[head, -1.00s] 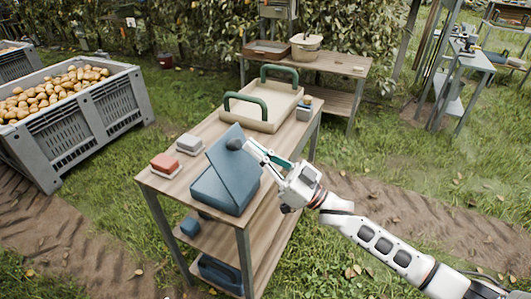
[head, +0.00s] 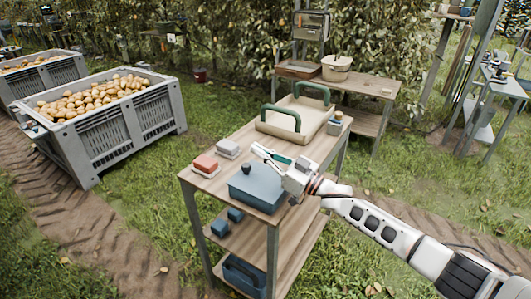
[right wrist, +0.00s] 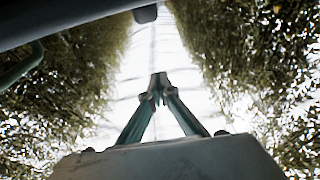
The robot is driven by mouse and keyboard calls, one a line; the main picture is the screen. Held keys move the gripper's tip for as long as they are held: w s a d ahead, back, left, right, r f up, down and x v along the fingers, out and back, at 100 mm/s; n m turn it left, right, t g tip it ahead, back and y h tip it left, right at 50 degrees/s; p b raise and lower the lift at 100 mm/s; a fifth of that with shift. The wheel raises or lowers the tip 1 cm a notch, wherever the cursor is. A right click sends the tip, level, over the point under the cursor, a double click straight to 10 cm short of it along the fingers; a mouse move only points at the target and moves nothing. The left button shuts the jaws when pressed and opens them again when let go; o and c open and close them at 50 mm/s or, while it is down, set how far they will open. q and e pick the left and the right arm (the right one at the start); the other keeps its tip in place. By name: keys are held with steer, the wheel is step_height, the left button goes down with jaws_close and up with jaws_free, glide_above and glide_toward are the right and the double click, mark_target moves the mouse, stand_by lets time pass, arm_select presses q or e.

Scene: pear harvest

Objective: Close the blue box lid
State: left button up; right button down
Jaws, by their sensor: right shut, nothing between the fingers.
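The blue box (head: 257,192) sits at the near end of the wooden cart's top. My left gripper is not in view.
The wooden cart (head: 226,176) also holds a red-topped block (head: 205,164), a grey block (head: 228,148) and a beige tray (head: 300,118) with green handles. A crate of pears (head: 105,130) stands on the left. A wooden bench (head: 365,80) stands behind.

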mark_target(250, 166)
steer(key=shift+w+a+f+g+h, duration=0.3)
steer(key=shift+w+a+f+h, duration=0.1)
steer(key=shift+a+f+h, duration=0.15)
steer(key=shift+w+a+f+p, duration=0.35)
steer(key=shift+a+f+p, duration=0.3)
steer(key=shift+f+p, duration=0.2)
steer(key=shift+w+a+f+g+h+p, duration=0.2)
steer(key=shift+f+g+h+p, duration=0.15)
steer(key=shift+f+h, duration=0.25)
steer(key=shift+a+f, duration=0.1)
steer(key=shift+f, duration=0.15)
